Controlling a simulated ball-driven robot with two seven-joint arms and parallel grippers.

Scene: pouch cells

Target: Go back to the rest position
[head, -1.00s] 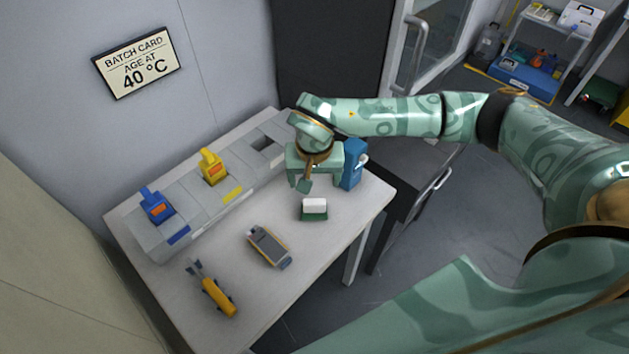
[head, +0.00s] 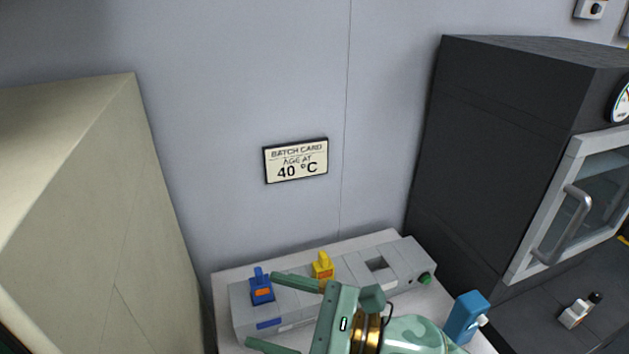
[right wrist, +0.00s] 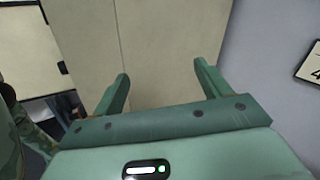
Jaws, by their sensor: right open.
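My right gripper (head: 272,310) is in the lower middle of the head view, in front of the bench station and pointing left. Its two fingers are spread wide with nothing between them. The right wrist view also shows the open gripper (right wrist: 160,85), with only the beige cabinet behind the fingers. My left gripper is in neither view.
The grey station (head: 350,270) on the white table (head: 222,285) carries a blue holder (head: 262,288), a yellow holder (head: 322,268) and a green button (head: 425,278). A beige cabinet (head: 90,200) stands left, a dark oven (head: 500,150) right.

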